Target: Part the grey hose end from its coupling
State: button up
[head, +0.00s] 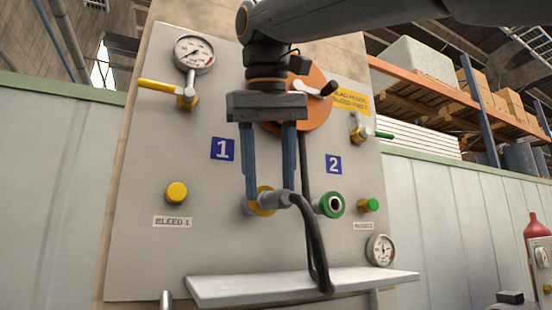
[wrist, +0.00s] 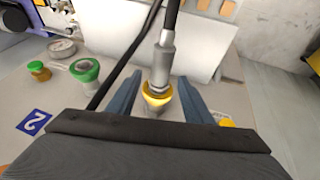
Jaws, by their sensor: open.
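The grey hose end (head: 281,199) sits in the yellow-ringed coupling (head: 262,205) below the blue plate 1. A black hose (head: 314,245) bends down from it to the shelf. My gripper (head: 270,196) is open, its two blue fingers pointing down on either side of the coupling. In the wrist view my gripper (wrist: 160,78) has the hose end (wrist: 163,62) and the yellow coupling (wrist: 157,96) between its fingers, with a gap on both sides. How deep the end sits in the coupling is hidden.
A green coupling (head: 331,205) with a dark opening is to the right. A yellow knob (head: 177,193) is left, a green knob (head: 369,205) right. A grey shelf (head: 300,287) juts out below. An orange disc (head: 310,100) with a handle is behind my arm.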

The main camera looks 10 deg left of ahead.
aim_at(288, 192)
jog(key=shift+x, duration=0.9)
grip_shut()
jog(key=c, duration=0.8)
grip_release()
grip_shut()
jog(key=shift+s+d, duration=0.1)
jog(key=shift+s, duration=0.05)
jog(key=shift+s+d+f+b, duration=0.1)
jog(key=shift+s+d+b, duration=0.1)
jog(key=shift+s+d, duration=0.5)
jog(key=shift+s+d+f+b, duration=0.1)
jog(key=shift+s+d+b, duration=0.2)
jog(key=shift+s, duration=0.7)
jog(key=shift+s+d+b, duration=0.1)
jog(key=shift+s+d, duration=0.45)
jog(key=shift+s, duration=0.3)
